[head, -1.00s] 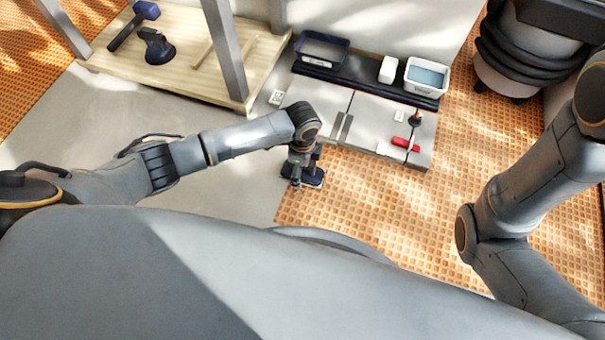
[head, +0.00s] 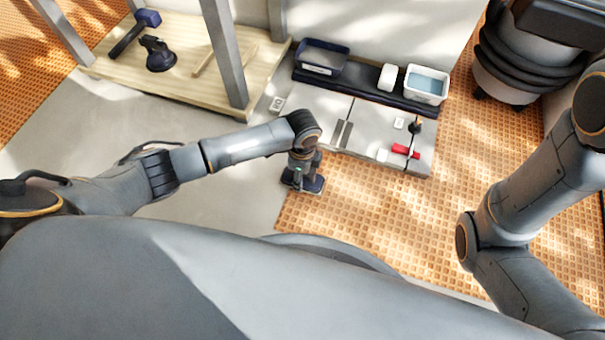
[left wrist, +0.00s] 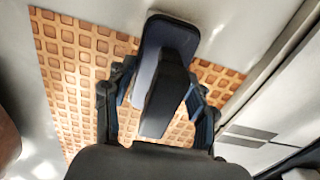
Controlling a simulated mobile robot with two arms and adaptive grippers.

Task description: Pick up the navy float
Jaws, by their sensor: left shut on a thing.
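The navy float (head: 314,184) is at the end of my left arm, near the border between the grey floor and the orange waffle-patterned area. My left gripper (head: 300,164) points down and is shut on it. In the left wrist view the float (left wrist: 167,45) shows its long dark body between the two fingers of my left gripper (left wrist: 155,105). Orange waffle floor shows around it; I cannot tell how far the float is above the floor. My right arm shows at the right, but its gripper is out of frame.
Pale tiles (head: 375,125) lie just beyond the float, with a red-handled tool (head: 405,151) on them. A navy tub (head: 321,57), a white block (head: 388,77) and a white tub of water (head: 426,84) stand behind. A wooden platform (head: 185,85) holds a mallet (head: 135,32).

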